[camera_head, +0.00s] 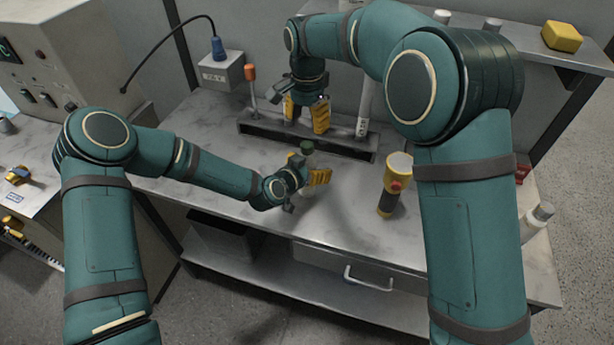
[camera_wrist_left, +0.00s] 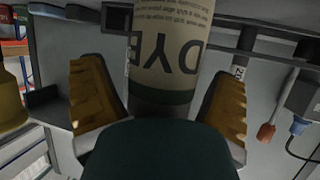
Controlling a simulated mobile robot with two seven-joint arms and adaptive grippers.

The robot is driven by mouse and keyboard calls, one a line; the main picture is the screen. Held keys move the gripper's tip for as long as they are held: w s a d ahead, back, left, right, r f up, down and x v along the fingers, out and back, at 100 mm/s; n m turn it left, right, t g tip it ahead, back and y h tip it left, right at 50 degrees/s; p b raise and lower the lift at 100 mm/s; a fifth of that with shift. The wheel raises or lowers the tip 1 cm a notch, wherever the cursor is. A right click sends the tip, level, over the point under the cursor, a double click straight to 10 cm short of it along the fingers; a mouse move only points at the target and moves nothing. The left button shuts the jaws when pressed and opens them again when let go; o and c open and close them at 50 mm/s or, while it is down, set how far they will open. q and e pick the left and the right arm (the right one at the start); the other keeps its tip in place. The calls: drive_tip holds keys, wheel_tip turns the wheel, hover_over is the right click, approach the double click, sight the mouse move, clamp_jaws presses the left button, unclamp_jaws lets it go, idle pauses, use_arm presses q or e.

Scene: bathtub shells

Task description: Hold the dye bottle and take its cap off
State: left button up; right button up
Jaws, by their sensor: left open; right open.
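A dark shape hides the lower middle of the wrist view. My right gripper (camera_head: 306,112) is open and empty, pointing down behind the bottle, apart from the cap.
A dark slotted rack (camera_head: 350,146) lies behind the bottle. A yellow and black flashlight-like object (camera_head: 392,184) stands to the right. An orange-handled tool (camera_head: 251,74) and a grey box (camera_head: 222,74) are at the back left. The bench front between the bottle and flashlight is clear.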

sight(305, 146)
use_arm(q)
clamp_jaws()
use_arm(e)
drive_tip(key=shift+s+f+m, duration=0.2)
drive_tip(key=shift+m, duration=0.2)
drive_tip(key=shift+s+a+m, duration=0.15)
drive_tip(key=shift+s+m, duration=0.05)
drive_tip(key=shift+m, duration=0.5)
drive_tip(key=shift+s+a+r+m, duration=0.15)
drive_tip(key=shift+r+m, duration=0.3)
drive_tip(key=shift+m, duration=0.55)
drive_tip(key=shift+f, duration=3.95)
